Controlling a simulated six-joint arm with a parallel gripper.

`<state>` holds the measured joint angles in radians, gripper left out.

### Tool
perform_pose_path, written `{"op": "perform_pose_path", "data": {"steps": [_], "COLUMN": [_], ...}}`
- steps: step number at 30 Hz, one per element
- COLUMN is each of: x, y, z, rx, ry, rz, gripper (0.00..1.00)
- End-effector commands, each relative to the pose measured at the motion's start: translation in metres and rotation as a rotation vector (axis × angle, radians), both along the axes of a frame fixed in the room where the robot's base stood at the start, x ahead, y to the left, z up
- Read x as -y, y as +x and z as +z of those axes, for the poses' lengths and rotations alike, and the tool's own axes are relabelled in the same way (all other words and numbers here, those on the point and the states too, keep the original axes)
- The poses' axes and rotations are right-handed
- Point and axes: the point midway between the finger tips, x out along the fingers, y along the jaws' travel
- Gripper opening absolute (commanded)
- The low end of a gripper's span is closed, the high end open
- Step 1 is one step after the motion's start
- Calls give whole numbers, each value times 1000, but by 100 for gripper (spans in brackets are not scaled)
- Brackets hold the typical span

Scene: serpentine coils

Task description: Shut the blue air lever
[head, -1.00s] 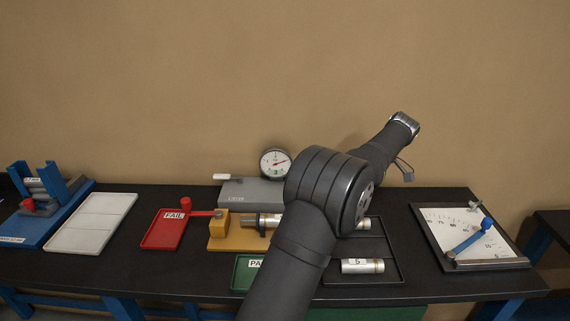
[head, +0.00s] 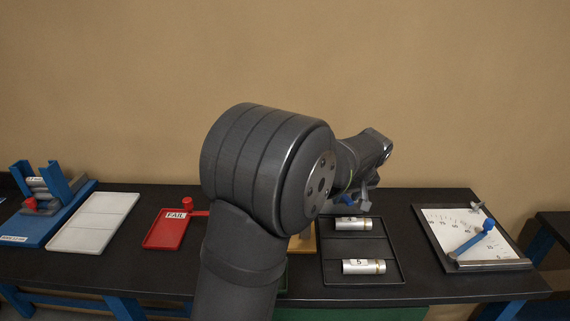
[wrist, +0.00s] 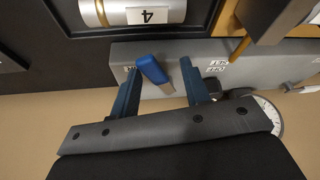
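The blue air lever (wrist: 152,69) shows in the wrist view on a grey box (wrist: 210,52), its blue handle slanting up and left from a pale stem. My gripper (wrist: 160,67) is open, with one finger on each side of the lever and a visible gap to each; I cannot tell how deep the fingers reach. Small labels, one reading OFF, are on the box, partly hidden by the fingers. In the head view my gripper (head: 362,198) is at the end of my arm, above the back of the dark tray; my arm hides most of the grey box there.
A dial gauge (wrist: 268,114) stands close to the right of my gripper in the wrist view. Silver cylinders (head: 363,267) lie in the dark tray (head: 401,284). A red FAIL tray (head: 160,238) is left, and a chart board (head: 437,220) with a blue-knobbed arm is right.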

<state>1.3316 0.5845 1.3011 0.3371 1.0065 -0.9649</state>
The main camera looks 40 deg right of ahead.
Motion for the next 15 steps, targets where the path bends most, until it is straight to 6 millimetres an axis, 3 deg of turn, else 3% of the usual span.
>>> {"op": "perform_pose_path", "data": {"steps": [5, 15], "x": [-10, -24], "y": [7, -15], "z": [1, 64], "rx": [2, 2], "ry": [-3, -5], "rz": [-136, -150], "gripper": [42, 42]}}
